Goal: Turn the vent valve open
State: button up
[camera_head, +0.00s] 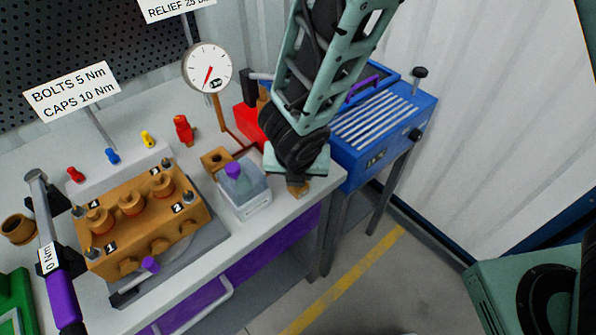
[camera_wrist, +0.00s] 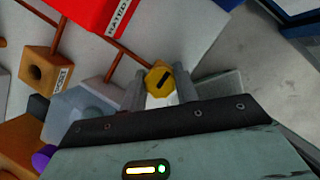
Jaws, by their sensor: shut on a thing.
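The vent valve shows in the wrist view as a yellow knob (camera_wrist: 158,80) with a dark slot across its face, at the end of a copper pipe. My gripper (camera_wrist: 160,92) has its two grey fingers on either side of this knob and is shut on it. The slot runs at a slant in the wrist view. In the head view, my gripper (camera_head: 298,178) points down at the bench's right end. A brass-coloured block (camera_head: 299,188) shows just below it; the knob itself is hidden there by my gripper.
A clear tank with a purple cap (camera_head: 233,170) stands just left of my gripper. A pressure gauge (camera_head: 208,68) and red box (camera_head: 248,122) stand behind. The brass pump block (camera_head: 140,215) is further left. A blue cart (camera_head: 385,125) stands right of the bench (camera_head: 290,225).

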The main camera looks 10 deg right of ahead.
jog(key=o, duration=1)
jog(key=p+v, duration=0.3)
jog(key=v, duration=1.4)
jog(key=shift+r+p, duration=0.25)
jog(key=shift+p, duration=0.15)
jog(key=s+d+r+m+g, duration=0.1)
jog(key=s+d+m, duration=0.2)
jog(key=m, duration=0.5)
jog(key=s+d+r+m+g+y, duration=0.1)
jog(key=s+d+m, duration=0.3)
jog(key=m, duration=0.5)
jog(key=s+d+r+m+g, duration=0.1)
jog(key=s+d+m+g, duration=0.1)
jog(key=m, duration=0.7)
jog(key=shift+s+d, duration=0.9)
jog(key=shift+s, duration=0.1)
